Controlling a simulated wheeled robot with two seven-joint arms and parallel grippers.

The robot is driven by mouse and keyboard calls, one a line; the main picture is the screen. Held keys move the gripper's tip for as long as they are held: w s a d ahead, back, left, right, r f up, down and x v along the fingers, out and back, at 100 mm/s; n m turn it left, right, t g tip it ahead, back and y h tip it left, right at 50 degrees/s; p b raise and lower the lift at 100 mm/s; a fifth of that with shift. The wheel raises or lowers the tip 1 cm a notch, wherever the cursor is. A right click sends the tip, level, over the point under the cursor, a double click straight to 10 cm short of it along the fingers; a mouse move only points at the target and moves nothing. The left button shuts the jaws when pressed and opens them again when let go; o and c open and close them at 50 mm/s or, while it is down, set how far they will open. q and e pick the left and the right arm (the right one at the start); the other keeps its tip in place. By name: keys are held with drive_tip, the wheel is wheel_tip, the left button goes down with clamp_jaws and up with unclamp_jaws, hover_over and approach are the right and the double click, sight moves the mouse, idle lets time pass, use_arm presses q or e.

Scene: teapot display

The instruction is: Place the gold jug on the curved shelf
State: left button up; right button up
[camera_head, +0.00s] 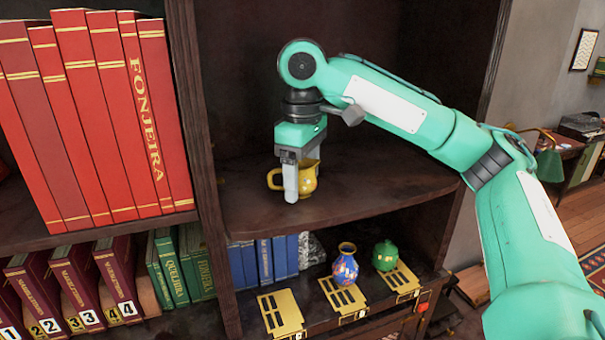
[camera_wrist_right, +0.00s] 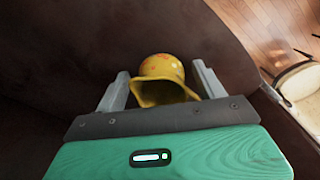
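The gold jug (camera_head: 308,177) is in the upper bay of the dark bookcase, low over the curved shelf (camera_head: 370,195). I cannot tell whether its base touches the board. My right gripper (camera_head: 289,186) points down at the jug, and one finger hides part of its body. In the right wrist view the jug (camera_wrist_right: 163,75) sits between the two fingers (camera_wrist_right: 163,80), its wide rim towards me. Both fingers are close to its sides, and contact is not clear. My left gripper is not in view.
Tall red books (camera_head: 100,110) fill the bay to the left. Below the curved shelf a blue patterned vase (camera_head: 345,267) and a green pot (camera_head: 385,256) stand near gold plaques (camera_head: 281,312). The curved shelf is bare to the right of the jug.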

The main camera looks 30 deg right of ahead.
sight(302, 163)
drive_tip(key=shift+r, duration=3.9)
